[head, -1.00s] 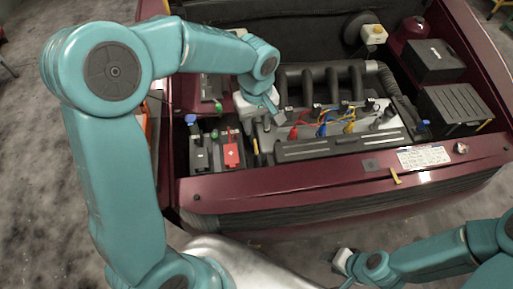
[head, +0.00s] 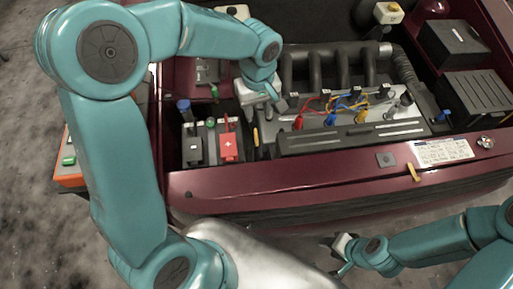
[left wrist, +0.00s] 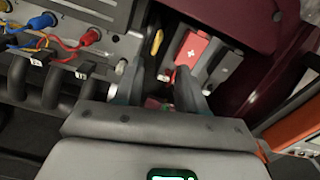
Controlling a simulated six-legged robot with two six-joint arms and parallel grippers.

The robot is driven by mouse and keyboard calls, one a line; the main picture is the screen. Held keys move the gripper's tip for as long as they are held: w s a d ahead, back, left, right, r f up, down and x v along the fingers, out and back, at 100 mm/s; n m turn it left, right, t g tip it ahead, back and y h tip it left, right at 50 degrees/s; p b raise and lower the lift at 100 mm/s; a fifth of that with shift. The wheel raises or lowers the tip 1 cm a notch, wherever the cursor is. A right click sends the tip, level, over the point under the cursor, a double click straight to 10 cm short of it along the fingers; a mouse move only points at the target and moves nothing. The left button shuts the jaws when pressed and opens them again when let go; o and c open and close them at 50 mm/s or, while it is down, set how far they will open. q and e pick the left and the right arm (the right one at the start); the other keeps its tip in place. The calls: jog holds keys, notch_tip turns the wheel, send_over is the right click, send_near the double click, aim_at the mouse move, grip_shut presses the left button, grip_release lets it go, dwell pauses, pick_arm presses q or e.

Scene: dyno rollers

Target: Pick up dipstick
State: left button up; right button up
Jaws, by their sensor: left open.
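The dipstick, seen as a yellow handle (head: 256,138), stands upright between the battery area and the engine's dark cover. It also shows in the left wrist view (left wrist: 157,42), ahead of the fingers. My left gripper (head: 266,105) is over the engine bay, just beyond and above the handle in the head view. In the left wrist view its two fingers (left wrist: 157,92) are spread with nothing between them, and the handle lies clear of their tips. The dipstick's lower part is hidden. My right gripper (head: 340,254) is outside the car at the lower right; its opening is unclear.
A red-covered battery terminal (head: 229,148) and a black one (head: 192,148) sit left of the dipstick. The engine cover (head: 350,135) with coloured leads is close on the right. The maroon front panel (head: 300,182) runs along the near side, with a yellow latch (head: 413,172).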

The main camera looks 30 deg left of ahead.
aim_at(257, 139)
pick_arm(q)
notch_tip(257, 139, down, 12)
jog(key=shift+f, duration=0.1)
jog(key=shift+s+f, duration=0.1)
jog(key=shift+f, duration=0.4)
notch_tip(257, 139, down, 4)
jog(key=shift+a+f+p, duration=0.1)
jog(key=shift+f+p, duration=0.1)
jog(key=shift+p, duration=0.3)
grip_shut()
